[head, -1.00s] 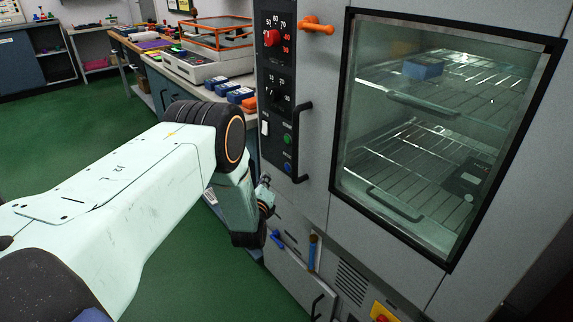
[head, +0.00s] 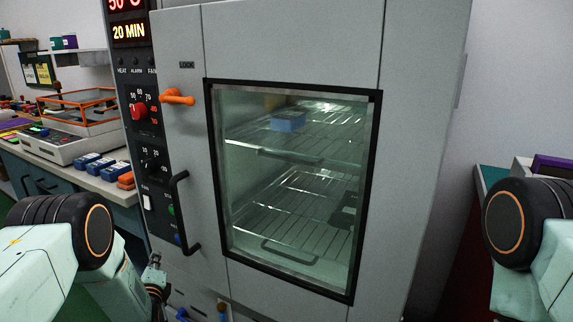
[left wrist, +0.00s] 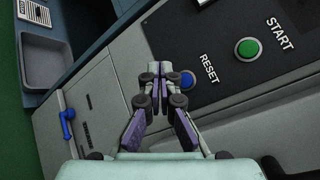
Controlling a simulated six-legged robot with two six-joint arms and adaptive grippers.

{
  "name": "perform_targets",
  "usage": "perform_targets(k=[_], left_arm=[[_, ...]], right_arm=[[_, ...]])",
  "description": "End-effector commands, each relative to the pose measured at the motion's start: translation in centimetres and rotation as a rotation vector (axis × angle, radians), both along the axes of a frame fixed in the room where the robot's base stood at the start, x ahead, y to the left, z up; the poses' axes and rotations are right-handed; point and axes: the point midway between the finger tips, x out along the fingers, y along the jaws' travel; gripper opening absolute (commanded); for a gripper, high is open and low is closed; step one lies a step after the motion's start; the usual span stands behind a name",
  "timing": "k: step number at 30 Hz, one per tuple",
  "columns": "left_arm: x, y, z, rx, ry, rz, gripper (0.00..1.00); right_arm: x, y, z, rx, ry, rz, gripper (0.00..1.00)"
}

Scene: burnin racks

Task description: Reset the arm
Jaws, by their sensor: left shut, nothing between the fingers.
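My left arm comes in from the lower left of the head view, and part of its gripper (head: 154,278) shows below the oven's black door handle (head: 181,212). In the left wrist view the left gripper (left wrist: 158,72) is shut with nothing between its fingers. Its tips are close to the blue RESET button (left wrist: 187,79), just left of it in the picture; I cannot tell whether they touch the panel. My right arm (head: 528,235) is at the right edge of the head view; its gripper is out of the picture.
The grey oven (head: 290,45) has a shut glass door; a blue box (head: 288,121) sits on its upper rack. A green START button (left wrist: 247,47) is beside RESET. A bench with blue boxes (head: 100,165) stands left.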

Motion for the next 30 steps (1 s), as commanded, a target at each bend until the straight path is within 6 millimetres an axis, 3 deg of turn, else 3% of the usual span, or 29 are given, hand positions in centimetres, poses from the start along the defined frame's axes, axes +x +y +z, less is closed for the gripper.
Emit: perform_targets(k=[5,14,20,24,30], left_arm=[[-1.2,-0.7,-2.6,-0.344,-0.034,0.03,0.0],[-8.9,-4.9,-10.4,-0.993,0.054,0.22,0.0],[-16.9,-8.9,-14.5,-1.371,0.143,0.482,0.0],[-24.1,-12.0,-16.2,-1.577,0.207,0.742,0.0],[-36.2,-16.0,-15.9,-1.721,0.286,1.19,0.0]], right_arm=[[0.0,0.0,0.0,0.0,0.0,0.0,0.4],[0.0,0.0,0.0,0.0,0.0,0.0,0.4],[0.0,0.0,0.0,0.0,0.0,0.0,0.4],[0.0,0.0,0.0,0.0,0.0,0.0,0.4],[0.0,0.0,0.0,0.0,0.0,0.0,0.4]])
